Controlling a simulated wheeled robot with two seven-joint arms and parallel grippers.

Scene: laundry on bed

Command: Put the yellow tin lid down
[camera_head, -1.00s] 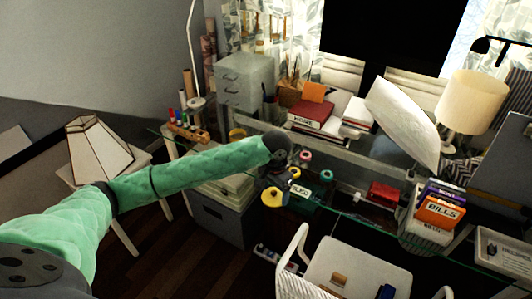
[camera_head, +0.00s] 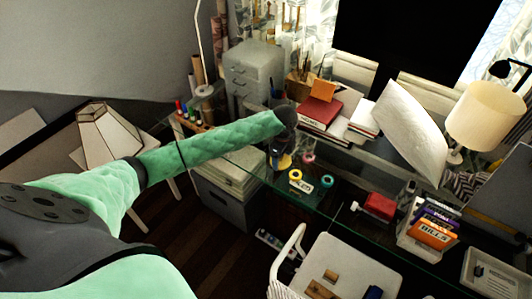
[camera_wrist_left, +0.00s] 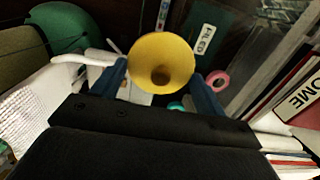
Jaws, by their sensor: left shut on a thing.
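The yellow tin lid (camera_wrist_left: 161,62) is held between the two blue fingers of my left gripper (camera_wrist_left: 162,84) in the left wrist view. It looks like a shallow round cone with a darker middle. In the head view the lid (camera_head: 285,161) shows small below the dark wrist, and my left gripper (camera_head: 280,155) is above the glass desk (camera_head: 325,210). The lid looks raised off the glass, though its exact height is hard to tell. My right gripper is not in view.
A yellow roll (camera_head: 295,175), a pink roll (camera_head: 308,158) and a green-blue roll (camera_head: 327,181) are near the gripper. A red box (camera_head: 379,206) lies to the right. A white chair (camera_head: 345,265) is in front; the glass between has some free room.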

